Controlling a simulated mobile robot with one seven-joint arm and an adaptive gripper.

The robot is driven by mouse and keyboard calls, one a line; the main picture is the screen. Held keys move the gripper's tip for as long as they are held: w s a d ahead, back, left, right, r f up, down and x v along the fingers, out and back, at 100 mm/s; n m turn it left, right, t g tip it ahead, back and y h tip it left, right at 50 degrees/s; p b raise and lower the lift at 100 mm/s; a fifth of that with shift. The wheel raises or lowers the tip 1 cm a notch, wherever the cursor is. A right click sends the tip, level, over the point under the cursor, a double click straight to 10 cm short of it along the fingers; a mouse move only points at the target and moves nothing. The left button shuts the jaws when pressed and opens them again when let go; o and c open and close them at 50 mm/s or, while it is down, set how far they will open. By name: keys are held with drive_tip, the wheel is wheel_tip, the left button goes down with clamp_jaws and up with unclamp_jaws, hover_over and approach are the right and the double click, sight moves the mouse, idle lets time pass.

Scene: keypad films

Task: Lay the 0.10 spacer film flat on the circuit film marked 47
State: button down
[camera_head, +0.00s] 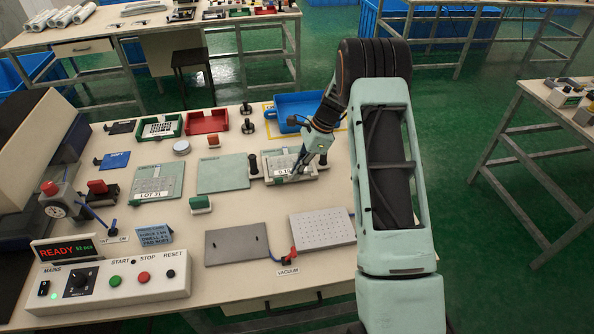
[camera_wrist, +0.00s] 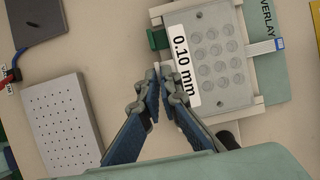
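The spacer film labelled 0.10 mm (camera_wrist: 225,62) is a pale grey sheet with rows of round cells, within a cream frame (camera_wrist: 259,101). It also shows in the head view (camera_head: 295,162). It looks flat, but whether another film is under it is hidden. A white strip with a blue end (camera_wrist: 268,48) sticks out at its right. My gripper (camera_wrist: 162,68) is at the label end of the film, fingertips close together and one overlapping the label. Whether they pinch the film is unclear. It also shows in the head view (camera_head: 299,172). I cannot read a 47 anywhere.
A teal plate marked OVERLAY (camera_wrist: 272,80) lies beside the frame. A teal sheet on the left carries a LOT 31 label (camera_head: 151,195). A perforated grey plate (camera_head: 322,228) and a dark plate (camera_head: 236,246) lie nearer. Red (camera_head: 206,122) and blue (camera_head: 300,108) trays stand behind.

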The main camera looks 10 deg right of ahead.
drive_tip(key=shift+f, duration=0.45)
drive_tip(key=c, duration=2.1)
unclamp_jaws()
drive_tip(key=v, duration=1.2)
